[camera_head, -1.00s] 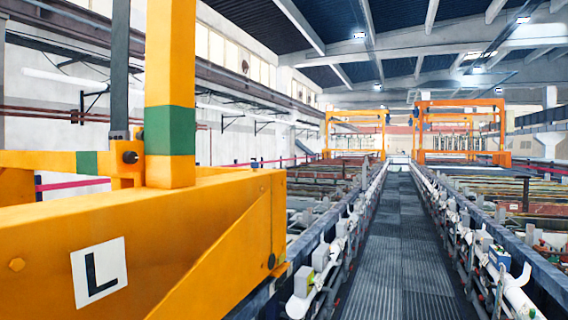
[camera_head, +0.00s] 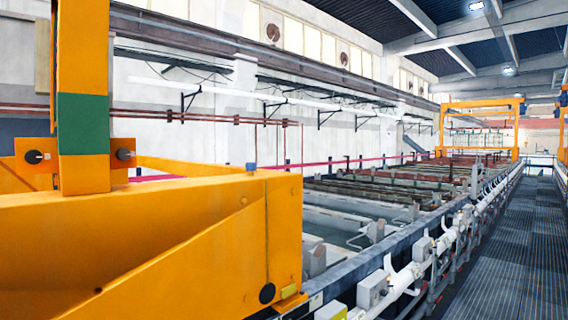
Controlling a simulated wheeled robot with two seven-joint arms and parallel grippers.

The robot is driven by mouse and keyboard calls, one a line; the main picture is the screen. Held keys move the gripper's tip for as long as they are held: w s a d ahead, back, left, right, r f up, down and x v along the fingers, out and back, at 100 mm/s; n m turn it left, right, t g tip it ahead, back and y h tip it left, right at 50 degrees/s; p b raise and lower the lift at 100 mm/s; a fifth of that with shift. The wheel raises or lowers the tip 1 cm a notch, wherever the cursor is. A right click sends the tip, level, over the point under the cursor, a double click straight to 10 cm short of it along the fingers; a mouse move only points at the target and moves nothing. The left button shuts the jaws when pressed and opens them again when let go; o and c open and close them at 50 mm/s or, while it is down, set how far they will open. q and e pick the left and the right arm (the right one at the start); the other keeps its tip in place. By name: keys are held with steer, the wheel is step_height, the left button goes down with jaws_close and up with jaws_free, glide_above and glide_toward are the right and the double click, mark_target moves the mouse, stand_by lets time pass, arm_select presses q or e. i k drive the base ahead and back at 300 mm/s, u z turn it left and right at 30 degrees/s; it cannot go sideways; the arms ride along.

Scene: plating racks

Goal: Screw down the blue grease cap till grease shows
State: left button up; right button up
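A small blue cap (camera_head: 251,167) stands on top of the yellow machine beam (camera_head: 190,215), near its right end. It looks like the grease cap, but it is too small to see its thread or whether any grease shows. Neither of my grippers is in view, so nothing of mine is seen touching the cap.
A yellow post with a green band (camera_head: 83,124) rises from the machine at left. Tanks with racks (camera_head: 400,180) lie behind it, edged by a rail with white pipes (camera_head: 408,278). A grey grated walkway (camera_head: 505,250) is clear at right. Orange gantries (camera_head: 480,104) stand far off.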

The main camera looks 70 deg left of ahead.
mark_target(250, 166)
steer(key=u, duration=0.7)
steer(key=i, duration=1.4)
steer(key=u, duration=1.25)
